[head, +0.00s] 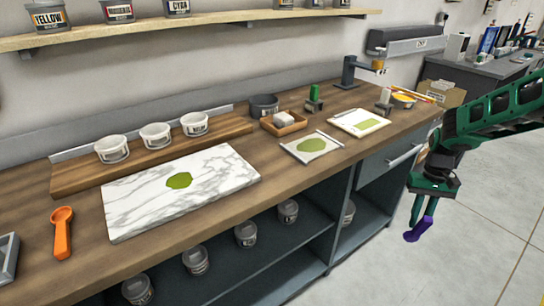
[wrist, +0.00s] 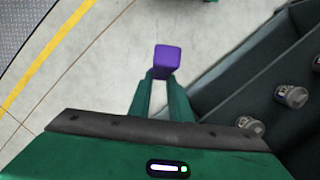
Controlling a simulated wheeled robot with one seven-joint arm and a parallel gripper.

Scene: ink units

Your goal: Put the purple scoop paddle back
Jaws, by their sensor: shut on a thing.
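The purple scoop paddle (head: 416,232) is held at the end of my gripper (head: 421,214), in the air off the right front of the workbench. In the wrist view the purple paddle (wrist: 167,58) shows as a small block at the tips of my green gripper (wrist: 163,77), which is shut on it. The floor is below it. The rest of the paddle is hidden from the wrist camera. An orange scoop (head: 62,232) lies on the left of the bench top (head: 85,262).
A marble slab (head: 215,172) with a green patch and a wooden rack (head: 80,178) with white tubs fill the bench's left and middle. A wooden tray (head: 270,128), sheets and small tools stand farther right. Tubs sit on the lower shelf (head: 225,280). The floor (head: 465,240) is clear.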

